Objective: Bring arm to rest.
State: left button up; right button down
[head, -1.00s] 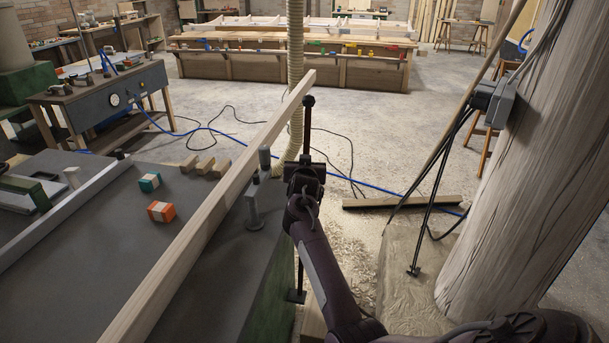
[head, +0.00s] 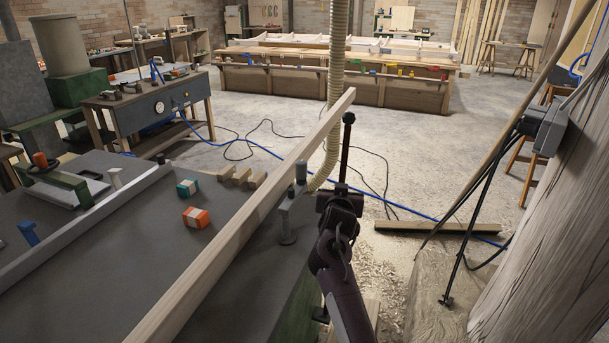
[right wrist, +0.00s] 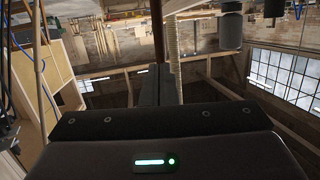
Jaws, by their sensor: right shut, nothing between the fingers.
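My right arm enters the head view from the bottom, and its dark gripper (head: 340,195) is upright beside the right edge of the grey workbench, just right of a long pale beam (head: 245,220). Its outline merges with a dark round-topped rod (head: 347,135), so its fingertips are hard to make out there. In the right wrist view the two dark fingers (right wrist: 158,85) are together, with nothing between them. My left gripper is not in view.
The beam lies slanting along the grey bench (head: 150,250), near a metal clamp (head: 286,225). Small blocks, one teal (head: 187,187) and one orange (head: 195,217), lie on the bench. A thick tree trunk (head: 550,240) stands at right. Sawdust-strewn floor lies beyond.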

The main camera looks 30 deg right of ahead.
jog(key=s+a+f+n+g+y, duration=0.2)
jog(key=s+a+f+n+y, duration=0.45)
jog(key=s+a+f, duration=0.5)
jog(key=s+a+f+n+g+y, duration=0.1)
jog(key=s+a+n+g+y, duration=0.15)
jog(key=s+a, duration=0.65)
jog(key=s+a+f+n+g+y, duration=0.15)
jog(key=s+a+g, duration=0.3)
jog(key=s, duration=0.75)
notch_tip(320, 180, down, 30)
jog(key=s+g, duration=0.1)
jog(key=s, duration=0.2)
jog(key=s+d+f+g, duration=0.1)
jog(key=s+d+f, duration=0.2)
jog(key=s+f, duration=1.5)
jog(key=shift+s+d+f+h, duration=0.15)
jog(key=shift+s+h, duration=0.3)
jog(key=shift+s, duration=0.1)
